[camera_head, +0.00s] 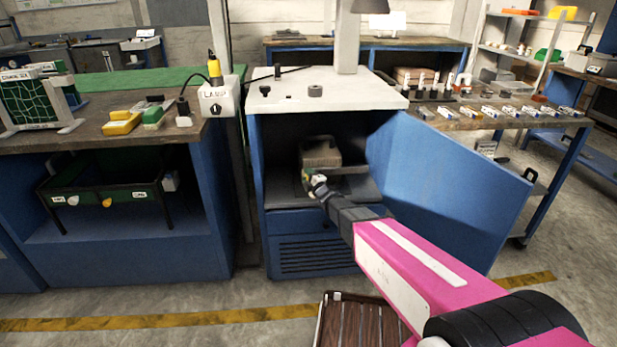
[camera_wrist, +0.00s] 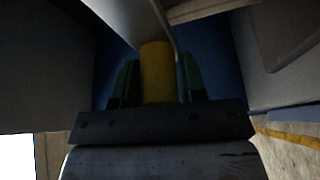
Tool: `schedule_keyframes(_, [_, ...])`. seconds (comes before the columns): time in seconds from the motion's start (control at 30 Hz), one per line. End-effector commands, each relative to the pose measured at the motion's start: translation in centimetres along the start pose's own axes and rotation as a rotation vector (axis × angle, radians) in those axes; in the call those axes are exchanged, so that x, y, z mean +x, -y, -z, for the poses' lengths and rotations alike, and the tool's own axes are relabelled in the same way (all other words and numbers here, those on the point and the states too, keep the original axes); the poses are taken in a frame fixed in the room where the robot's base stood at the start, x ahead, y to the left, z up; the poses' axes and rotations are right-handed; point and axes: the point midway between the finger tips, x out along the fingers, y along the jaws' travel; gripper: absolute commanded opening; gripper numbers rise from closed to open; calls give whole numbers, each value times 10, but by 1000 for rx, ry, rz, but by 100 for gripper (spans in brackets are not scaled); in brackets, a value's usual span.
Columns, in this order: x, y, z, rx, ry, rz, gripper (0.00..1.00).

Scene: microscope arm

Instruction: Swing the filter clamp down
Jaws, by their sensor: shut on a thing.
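In the wrist view, my gripper (camera_wrist: 158,78) has its green fingers on either side of a yellow cylindrical grip (camera_wrist: 157,72), shut on it. The grip sits on the end of a pale bar (camera_wrist: 143,20), which I take to be the filter clamp. In the head view, my gripper (camera_head: 316,184) reaches into the open blue cabinet, just in front of a brownish-grey box (camera_head: 321,153). The clamp's grip is mostly hidden there by my gripper, and I cannot tell the clamp's exact angle.
The cabinet door (camera_head: 450,185) stands open to the right of my arm. The cabinet's pale top (camera_head: 340,100) is above my gripper. A workbench (camera_head: 90,130) stands left, a trolley with small parts (camera_head: 480,122) right. A slatted brown item (camera_head: 352,320) lies below my arm.

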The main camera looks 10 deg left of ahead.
Motion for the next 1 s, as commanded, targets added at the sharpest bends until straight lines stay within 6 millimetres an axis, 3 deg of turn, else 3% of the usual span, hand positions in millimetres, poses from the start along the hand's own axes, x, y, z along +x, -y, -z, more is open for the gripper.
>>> schedule_keyframes(0.1, [0,6,-2,1,8,14,0])
schedule_keyframes(0.13, [0,6,-2,2,8,15,41])
schedule_keyframes(0.2, [0,6,-2,2,7,14,59])
schedule_keyframes(0.67, [-10,3,-1,2,5,9,59])
schedule_keyframes(1.0, [-66,2,0,2,6,11,59])
